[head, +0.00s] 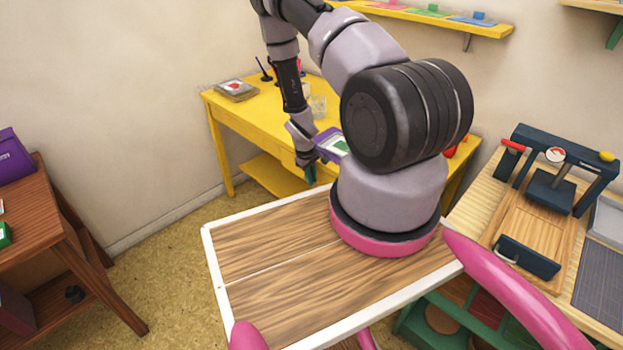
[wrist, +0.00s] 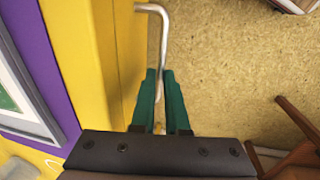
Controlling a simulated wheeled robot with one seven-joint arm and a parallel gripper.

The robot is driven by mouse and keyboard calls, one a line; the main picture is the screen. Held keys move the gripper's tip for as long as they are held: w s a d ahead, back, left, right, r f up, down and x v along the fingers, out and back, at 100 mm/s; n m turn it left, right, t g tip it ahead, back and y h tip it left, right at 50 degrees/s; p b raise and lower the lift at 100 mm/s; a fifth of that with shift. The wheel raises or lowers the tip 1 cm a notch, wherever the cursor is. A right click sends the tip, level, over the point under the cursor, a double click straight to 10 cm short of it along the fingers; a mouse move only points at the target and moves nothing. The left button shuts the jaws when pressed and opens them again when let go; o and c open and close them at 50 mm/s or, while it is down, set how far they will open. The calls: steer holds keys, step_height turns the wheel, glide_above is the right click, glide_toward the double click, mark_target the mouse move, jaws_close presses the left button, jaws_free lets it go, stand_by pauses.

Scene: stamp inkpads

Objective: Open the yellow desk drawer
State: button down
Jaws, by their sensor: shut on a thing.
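The yellow desk (head: 262,118) stands against the back wall. In the wrist view its yellow front (wrist: 95,60) runs up the left side. A thin metal handle (wrist: 150,8) stands out from that front and bends down between my fingers. My gripper (wrist: 160,100) has green fingers, one on each side of the handle, and is shut on it. In the head view my gripper (head: 310,173) is at the desk's front edge, partly hidden by my arm. I cannot tell how far the drawer is out.
A purple-edged pad with a green middle (head: 333,143) lies at the desk's front edge, close to my gripper. A brown side table (head: 75,235) stands at left. A workbench with a press (head: 550,190) is at right. Open floor (head: 165,265) lies before the desk.

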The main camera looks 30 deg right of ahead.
steer(key=s+a, duration=0.3)
steer(key=a, duration=0.7)
steer(key=s+a, duration=0.4)
steer(key=a, duration=0.6)
steer(key=shift+s, duration=0.2)
steer(key=shift+a, duration=0.1)
steer(key=c, duration=0.9)
jaws_free()
steer(key=r, duration=0.3)
steer(key=a+r, duration=0.1)
steer(key=r, duration=0.3)
steer(key=a+r, duration=0.1)
steer(key=r, duration=0.2)
steer(key=shift+s+r, duration=0.35)
